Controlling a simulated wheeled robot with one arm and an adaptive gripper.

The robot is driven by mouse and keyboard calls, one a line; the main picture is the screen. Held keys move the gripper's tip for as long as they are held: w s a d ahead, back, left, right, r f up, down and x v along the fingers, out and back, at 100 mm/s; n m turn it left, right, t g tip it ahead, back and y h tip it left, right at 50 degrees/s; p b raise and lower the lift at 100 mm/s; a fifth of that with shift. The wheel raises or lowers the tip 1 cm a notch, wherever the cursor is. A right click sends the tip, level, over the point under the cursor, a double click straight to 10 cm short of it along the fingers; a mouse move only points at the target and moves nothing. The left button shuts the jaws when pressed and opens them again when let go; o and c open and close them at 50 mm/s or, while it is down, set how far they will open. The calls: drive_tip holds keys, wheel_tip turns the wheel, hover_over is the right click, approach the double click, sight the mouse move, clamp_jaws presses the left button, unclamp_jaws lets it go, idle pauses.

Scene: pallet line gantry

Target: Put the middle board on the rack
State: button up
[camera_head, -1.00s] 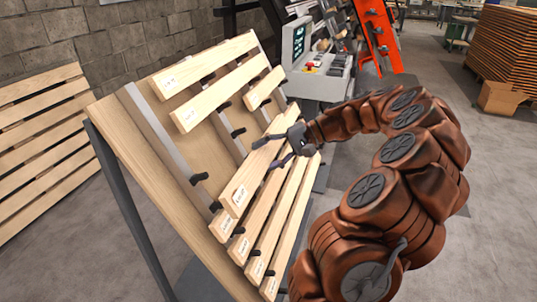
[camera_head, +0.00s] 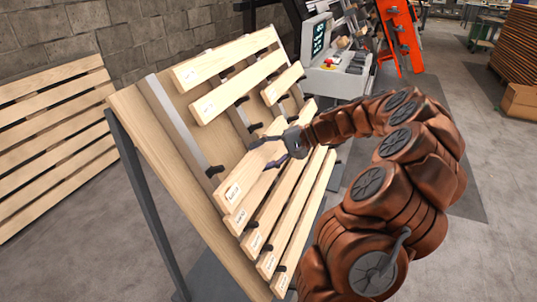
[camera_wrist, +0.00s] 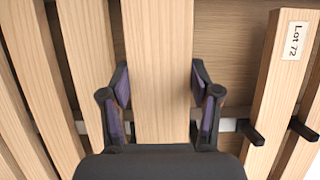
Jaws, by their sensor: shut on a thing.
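The rack is a tilted wooden panel (camera_head: 150,118) with grey rails and black pegs. My gripper (camera_head: 278,150) is shut on a pale wooden board (camera_head: 248,170) near the middle of the panel. The wrist view shows this board (camera_wrist: 157,70) running straight between the two fingers (camera_wrist: 158,105), one along each edge. The held board has a white label at its lower left end, just above another labelled board (camera_head: 258,192). Whether it rests on pegs or stands clear of the panel cannot be told.
Several boards (camera_head: 297,222) lie below the held one. Two long boards (camera_head: 225,55) and a shorter one (camera_head: 282,84) sit higher on pegs. In the wrist view a board marked "Lot 72" (camera_wrist: 275,95) is at right. A control console (camera_head: 335,78) stands behind the rack.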

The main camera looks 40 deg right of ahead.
drive_tip(key=shift+w+a+f, duration=0.35)
drive_tip(key=shift+w+f, duration=0.05)
drive_tip(key=shift+w, duration=0.2)
drive_tip(key=shift+w+a+f, duration=0.35)
drive_tip(key=shift+w+a, duration=0.05)
drive_tip(key=shift+w, duration=0.25)
drive_tip(key=shift+w+a+f, duration=0.35)
drive_tip(key=shift+w+f, duration=0.05)
drive_tip(key=shift+w, duration=0.2)
drive_tip(key=shift+w+a+f, duration=0.1)
drive_tip(key=shift+w+a, duration=0.05)
drive_tip(key=shift+w, duration=0.05)
drive_tip(key=shift+f+b, duration=0.15)
drive_tip(key=shift+b, duration=0.2)
drive_tip(key=o, duration=1.4)
drive_tip(key=v, duration=1.2)
